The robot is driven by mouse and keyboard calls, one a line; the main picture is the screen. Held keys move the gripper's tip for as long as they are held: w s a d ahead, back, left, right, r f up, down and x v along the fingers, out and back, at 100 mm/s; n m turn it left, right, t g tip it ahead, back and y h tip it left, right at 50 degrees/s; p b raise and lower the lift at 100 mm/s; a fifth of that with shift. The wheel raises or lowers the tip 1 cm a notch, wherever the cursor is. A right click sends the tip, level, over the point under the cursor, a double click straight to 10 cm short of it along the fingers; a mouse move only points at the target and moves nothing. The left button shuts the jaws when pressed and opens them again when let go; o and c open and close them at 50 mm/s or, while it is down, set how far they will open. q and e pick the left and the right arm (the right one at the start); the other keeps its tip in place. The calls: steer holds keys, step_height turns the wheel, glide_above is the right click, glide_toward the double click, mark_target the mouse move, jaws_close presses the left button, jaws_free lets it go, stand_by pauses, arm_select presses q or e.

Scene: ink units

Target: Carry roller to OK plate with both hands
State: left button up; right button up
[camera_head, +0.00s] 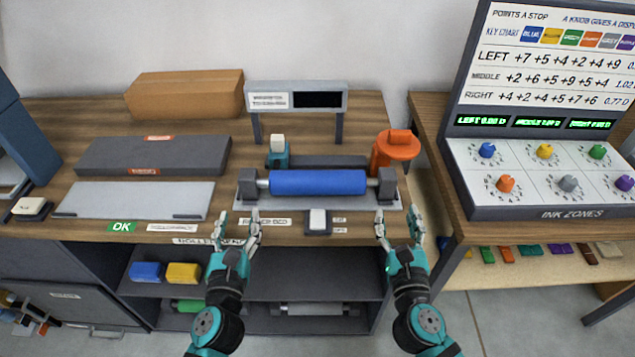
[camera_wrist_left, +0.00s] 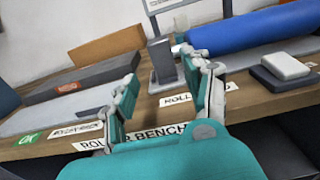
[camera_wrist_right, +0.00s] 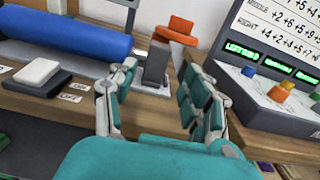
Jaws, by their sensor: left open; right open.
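The blue roller (camera_head: 318,182) lies level between two dark end blocks on a grey bed at the bench's middle. It also shows in the left wrist view (camera_wrist_left: 250,27) and the right wrist view (camera_wrist_right: 65,38). The OK plate, a flat light-grey plate (camera_head: 135,199) with a green OK label (camera_head: 122,227) at its front, lies bare to the left. My left gripper (camera_head: 237,222) is open and empty in front of the bed's left end. My right gripper (camera_head: 396,222) is open and empty in front of its right end. Neither touches the roller.
A white switch block (camera_head: 318,219) sits in front of the bed. A dark slab (camera_head: 155,155) lies behind the plate. An orange pot (camera_head: 396,147) and a display stand (camera_head: 296,97) stand behind the roller. An ink console (camera_head: 540,170) stands at the right.

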mark_target(247, 186)
arm_select(q)
steer(key=w, duration=1.2)
steer(key=shift+w, duration=0.4)
arm_select(e)
steer(key=w, duration=1.2)
steer(key=shift+w, duration=0.4)
arm_select(q)
jaws_close()
arm_select(e)
jaws_close()
arm_select(q)
steer(key=shift+r, duration=0.1)
arm_select(e)
steer(key=shift+r, duration=0.1)
